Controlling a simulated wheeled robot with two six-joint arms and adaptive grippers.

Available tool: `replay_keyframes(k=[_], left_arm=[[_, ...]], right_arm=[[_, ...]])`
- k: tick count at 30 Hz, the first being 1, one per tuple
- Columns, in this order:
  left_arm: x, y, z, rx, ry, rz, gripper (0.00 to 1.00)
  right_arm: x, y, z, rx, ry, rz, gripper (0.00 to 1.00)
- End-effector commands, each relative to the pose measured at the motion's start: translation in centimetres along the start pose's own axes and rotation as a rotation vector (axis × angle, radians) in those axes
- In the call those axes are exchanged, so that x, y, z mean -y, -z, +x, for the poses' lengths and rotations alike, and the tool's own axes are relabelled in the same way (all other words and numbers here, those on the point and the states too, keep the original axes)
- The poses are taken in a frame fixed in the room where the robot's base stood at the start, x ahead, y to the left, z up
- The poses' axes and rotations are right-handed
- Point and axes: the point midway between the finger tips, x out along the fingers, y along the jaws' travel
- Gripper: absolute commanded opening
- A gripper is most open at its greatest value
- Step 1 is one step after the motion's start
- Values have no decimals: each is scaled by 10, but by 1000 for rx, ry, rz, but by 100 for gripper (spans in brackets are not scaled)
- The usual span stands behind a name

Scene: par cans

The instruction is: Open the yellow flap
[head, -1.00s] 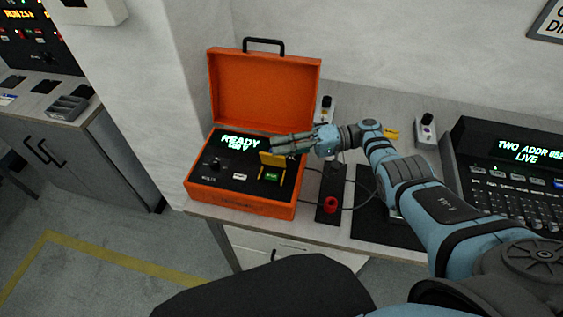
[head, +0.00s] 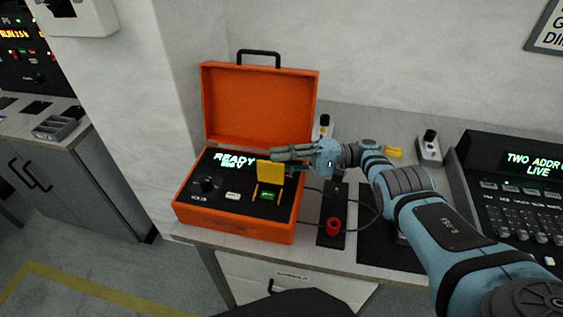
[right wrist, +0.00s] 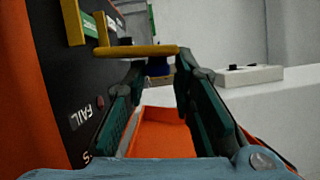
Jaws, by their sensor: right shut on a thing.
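The yellow flap (head: 270,173) stands raised on the dark panel of the orange case (head: 235,227). A green button (head: 268,196) shows uncovered below it, between yellow side pieces. My right gripper (head: 283,156) is at the flap's upper edge, coming from the right, and is shut on it. In the right wrist view the flap (right wrist: 135,51) appears as a yellow strip across the fingertips (right wrist: 160,68); the exact contact is hard to see. My left gripper is not in view.
The case's open lid (head: 260,105) stands behind the panel. To the right are a red knob (head: 333,227) on a black plate, a cable, and a dark console (head: 515,190) with a lit display. A wall rises close behind the table.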

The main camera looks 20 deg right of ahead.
Motion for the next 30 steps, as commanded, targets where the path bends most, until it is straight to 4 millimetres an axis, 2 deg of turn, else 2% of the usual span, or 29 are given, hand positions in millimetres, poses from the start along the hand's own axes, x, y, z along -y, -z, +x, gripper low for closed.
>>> replay_keyframes(k=[1,4,5,8,23,26,30], left_arm=[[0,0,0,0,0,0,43],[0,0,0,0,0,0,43],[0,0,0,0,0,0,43],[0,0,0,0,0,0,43],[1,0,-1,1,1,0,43],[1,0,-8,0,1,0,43],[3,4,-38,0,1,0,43]], right_arm=[[-6,-1,-1,-1,-11,10,0],[-6,-1,-1,-1,-11,10,0],[-6,-1,-1,-1,-11,10,25],[-6,-1,-1,-1,-10,9,40],[-2,-1,0,1,-6,1,40],[1,-2,1,1,-16,-21,40],[11,-9,4,1,-61,-127,40]])
